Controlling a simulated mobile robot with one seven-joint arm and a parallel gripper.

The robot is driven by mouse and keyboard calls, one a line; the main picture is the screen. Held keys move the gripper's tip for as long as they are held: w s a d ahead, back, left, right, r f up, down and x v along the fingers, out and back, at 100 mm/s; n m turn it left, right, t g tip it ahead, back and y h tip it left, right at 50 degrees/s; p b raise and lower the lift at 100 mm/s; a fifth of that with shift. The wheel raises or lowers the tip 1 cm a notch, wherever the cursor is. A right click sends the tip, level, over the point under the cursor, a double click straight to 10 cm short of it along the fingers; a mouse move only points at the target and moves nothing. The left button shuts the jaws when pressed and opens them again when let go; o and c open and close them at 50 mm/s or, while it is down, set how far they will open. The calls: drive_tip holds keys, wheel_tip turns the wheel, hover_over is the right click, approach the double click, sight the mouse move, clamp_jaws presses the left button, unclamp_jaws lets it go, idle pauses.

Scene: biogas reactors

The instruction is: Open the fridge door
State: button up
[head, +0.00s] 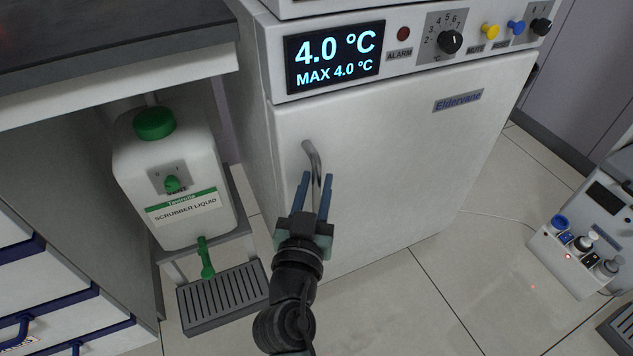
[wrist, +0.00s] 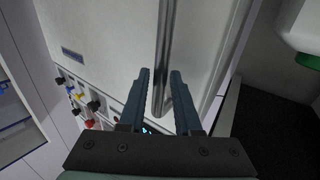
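The fridge door (head: 400,150) is a white panel below a control strip and looks shut. Its handle (head: 313,158) is a vertical metal bar near the door's left edge. My gripper (head: 315,185) is in front of the handle, its two blue fingers apart on either side of the bar's lower part in the head view. In the wrist view, the handle (wrist: 164,60) runs between the fingertips of my gripper (wrist: 160,75). The fingers are open, with gaps visible beside the bar. I cannot tell how deep the bar sits between them.
A scrubber liquid canister (head: 180,180) stands left of the fridge above a grated tray (head: 225,297). A dark-topped counter (head: 110,40) is at upper left. A small device (head: 585,245) stands on the floor at right. Tiled floor (head: 440,270) before the fridge is mostly clear.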

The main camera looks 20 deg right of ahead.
drive_tip(key=shift+w+d, duration=0.2)
drive_tip(key=shift+w, duration=0.1)
drive_tip(key=shift+c, duration=0.3)
clamp_jaws()
idle(1.0)
